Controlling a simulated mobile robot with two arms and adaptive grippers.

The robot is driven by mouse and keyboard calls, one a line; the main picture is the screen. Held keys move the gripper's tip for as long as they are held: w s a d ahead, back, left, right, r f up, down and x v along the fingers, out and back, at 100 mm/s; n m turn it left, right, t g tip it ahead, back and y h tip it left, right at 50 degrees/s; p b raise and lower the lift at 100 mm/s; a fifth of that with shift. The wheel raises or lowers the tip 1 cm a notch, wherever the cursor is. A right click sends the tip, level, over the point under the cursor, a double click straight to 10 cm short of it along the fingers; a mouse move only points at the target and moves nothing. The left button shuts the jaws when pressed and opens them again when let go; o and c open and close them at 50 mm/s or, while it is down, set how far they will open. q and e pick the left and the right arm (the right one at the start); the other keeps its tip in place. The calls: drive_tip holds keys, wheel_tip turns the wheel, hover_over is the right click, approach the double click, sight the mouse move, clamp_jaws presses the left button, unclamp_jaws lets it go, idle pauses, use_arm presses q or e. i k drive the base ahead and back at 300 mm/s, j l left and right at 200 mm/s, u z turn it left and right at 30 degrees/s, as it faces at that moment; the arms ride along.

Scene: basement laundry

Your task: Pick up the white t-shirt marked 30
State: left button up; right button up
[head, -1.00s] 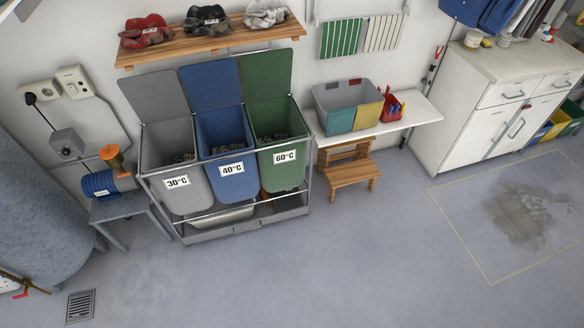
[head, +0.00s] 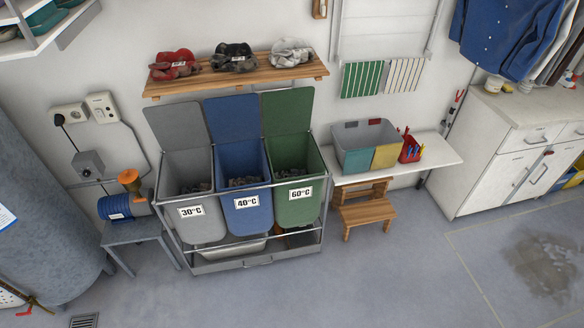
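A crumpled white cloth (head: 292,53), which may be the t-shirt, lies at the right end of the wooden wall shelf (head: 204,88). A small label shows on it, but it is too small to read. A black cloth bundle (head: 236,57) lies in the middle of the shelf and a red one (head: 174,65) at the left, each with a small label. Neither of my grippers is in view.
Below the shelf stand open-lidded grey (head: 200,223), blue (head: 246,214) and green (head: 298,205) bins marked 30, 40 and 60°C. A wooden step stool (head: 363,211) stands right, by a white bench (head: 436,156). The floor in front is clear.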

sight(286, 52)
drive_tip(key=i+j, duration=0.4)
drive_tip(key=i, duration=0.15)
drive_tip(key=i+j, duration=0.4)
drive_tip(key=i, duration=0.15)
drive_tip(key=i+j, duration=0.4)
drive_tip(key=i, duration=0.15)
